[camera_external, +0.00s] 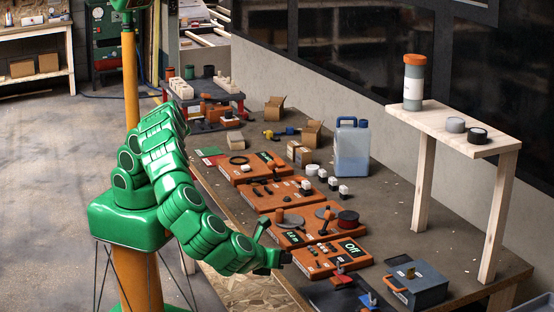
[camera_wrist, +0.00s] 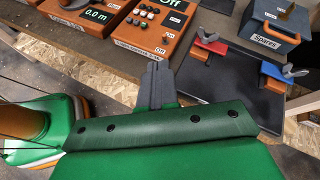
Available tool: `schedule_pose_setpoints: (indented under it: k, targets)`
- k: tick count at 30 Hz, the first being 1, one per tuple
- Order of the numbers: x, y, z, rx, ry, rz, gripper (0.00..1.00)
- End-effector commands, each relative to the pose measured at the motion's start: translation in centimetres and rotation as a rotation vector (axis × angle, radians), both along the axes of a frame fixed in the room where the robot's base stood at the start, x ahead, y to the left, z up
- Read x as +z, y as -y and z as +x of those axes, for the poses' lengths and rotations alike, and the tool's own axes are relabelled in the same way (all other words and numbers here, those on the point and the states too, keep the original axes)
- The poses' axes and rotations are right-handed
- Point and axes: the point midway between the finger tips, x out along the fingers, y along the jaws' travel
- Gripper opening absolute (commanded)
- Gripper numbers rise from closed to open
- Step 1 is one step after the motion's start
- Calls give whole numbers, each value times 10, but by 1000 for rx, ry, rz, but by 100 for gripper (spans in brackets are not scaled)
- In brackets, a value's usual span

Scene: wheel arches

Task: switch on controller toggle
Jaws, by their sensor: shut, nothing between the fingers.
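The controller is likely the orange box (camera_external: 330,258) with a dark display reading "Off", near the front edge of the bench. My gripper (camera_external: 287,258) is just left of the box in the external view. In the wrist view my gripper (camera_wrist: 153,68) is shut and empty, its grey fingertips pointing at the box's front edge, apparently apart from it.
Another orange panel (camera_wrist: 77,17) reading "0.0 m" is beside the box. A black board (camera_wrist: 225,85) with red and blue clamps and a grey-blue toolbox (camera_external: 418,290) stand to the right. A wooden shelf (camera_external: 440,125) rises behind. Floor shows below the bench edge.

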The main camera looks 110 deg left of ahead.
Motion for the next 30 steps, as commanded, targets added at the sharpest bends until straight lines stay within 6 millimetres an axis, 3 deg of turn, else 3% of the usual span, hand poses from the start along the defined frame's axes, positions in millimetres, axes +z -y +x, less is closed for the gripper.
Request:
schedule_pose_setpoints:
  k: [6, 11, 23, 30]
  targets:
    - [-22, 28, -5, -65, -38, 10, 0]
    - [-25, 34, -6, -79, -44, 11, 0]
    - [-26, 31, -5, -78, -44, 12, 0]
    - [-39, 8, 5, -78, -46, 12, 0]
